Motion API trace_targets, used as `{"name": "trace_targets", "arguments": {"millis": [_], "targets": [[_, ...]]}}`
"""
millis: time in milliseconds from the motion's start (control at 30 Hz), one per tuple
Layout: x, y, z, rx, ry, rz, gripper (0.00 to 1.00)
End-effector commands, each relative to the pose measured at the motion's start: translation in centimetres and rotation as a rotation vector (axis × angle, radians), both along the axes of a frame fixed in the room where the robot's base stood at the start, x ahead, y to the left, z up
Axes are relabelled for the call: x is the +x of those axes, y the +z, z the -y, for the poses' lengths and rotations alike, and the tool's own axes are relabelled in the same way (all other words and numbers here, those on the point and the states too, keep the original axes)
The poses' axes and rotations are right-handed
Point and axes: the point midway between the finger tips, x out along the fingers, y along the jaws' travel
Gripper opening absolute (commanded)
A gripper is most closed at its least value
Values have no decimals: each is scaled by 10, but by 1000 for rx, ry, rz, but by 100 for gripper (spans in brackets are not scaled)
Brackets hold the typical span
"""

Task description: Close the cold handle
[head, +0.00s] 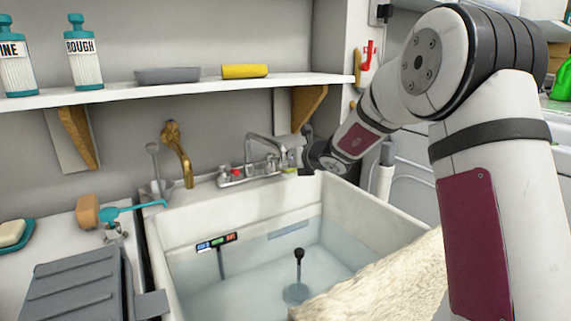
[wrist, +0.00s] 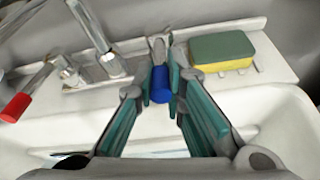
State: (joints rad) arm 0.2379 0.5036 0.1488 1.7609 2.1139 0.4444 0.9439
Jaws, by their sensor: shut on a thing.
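The cold handle is the blue-tipped lever (wrist: 161,88) on the faucet. In the wrist view it sits between the teal fingers of my gripper (wrist: 161,80), which are shut on it. The hot handle has a red tip (wrist: 15,107) and points to the left; it also shows in the head view (head: 236,173). The metal faucet (head: 262,145) stands at the back of the sink. In the head view my gripper is at the faucet's right end, and the blue tip is too small and hidden to make out.
The white sink (head: 400,225) holds water, a black-topped plunger-like stick (head: 298,262) and a small floating label strip (head: 217,242). A green and yellow sponge (wrist: 222,52) lies right of the cold handle. A shelf (head: 180,90) runs above. A beige fluffy cloth (head: 390,285) covers the front right.

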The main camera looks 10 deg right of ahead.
Motion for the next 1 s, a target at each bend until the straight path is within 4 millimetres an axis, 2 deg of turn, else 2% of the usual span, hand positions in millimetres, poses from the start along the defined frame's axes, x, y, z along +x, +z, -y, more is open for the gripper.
{"name": "trace_targets", "arguments": {"millis": [67, 100, 200, 500, 633, 1000], "targets": [[0, 2, -3, 1, 6, 3, 0], [0, 2, -3, 0, 6, 3, 14], [0, 1, -3, 0, 6, 3, 31], [-1, 1, -1, -1, 3, 1, 31], [-9, 5, 3, -2, 3, 2, 31], [-71, 32, 24, -2, 3, 4, 31]]}}
